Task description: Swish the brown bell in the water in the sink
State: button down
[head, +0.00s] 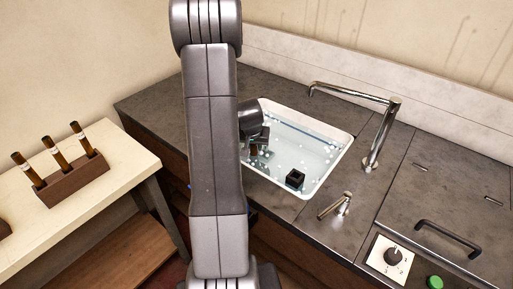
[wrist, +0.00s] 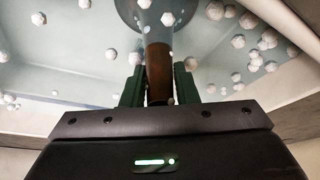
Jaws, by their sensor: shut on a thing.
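The sink (head: 337,165) is a white-rimmed basin of pale blue water dotted with white suds. My gripper (head: 260,152) is over the left part of the sink, partly hidden by my arm. In the wrist view its green fingers (wrist: 159,72) are shut on the brown bell (wrist: 158,75), a brown tube between them. Beyond the tube a wide blue-grey flared shape shows among the suds, seemingly the bell's wide end in the water. Only a small brown bit of the bell shows in the head view; how deep it sits I cannot tell.
A small black block-like thing (head: 295,179) is in the sink near its front edge. A tall tap (head: 381,135) and short lever (head: 344,203) stand beside the sink. At left, a pale bench (head: 100,188) bears a wooden rack (head: 72,184) with three brown tubes.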

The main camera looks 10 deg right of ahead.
jog(key=shift+w+a, duration=0.1)
jog(key=shift+w, duration=0.05)
dwell(0.3)
jog(key=shift+s+d, duration=0.95)
jog(key=shift+s, duration=0.25)
jog(key=shift+w+a, duration=0.1)
jog(key=shift+w+a+b, duration=0.55)
jog(key=shift+w+a, duration=0.3)
jog(key=shift+w, duration=0.25)
jog(key=shift+s, duration=0.1)
jog(key=shift+s+d, duration=0.95)
jog(key=shift+s, duration=0.15)
jog(key=shift+a, duration=0.1)
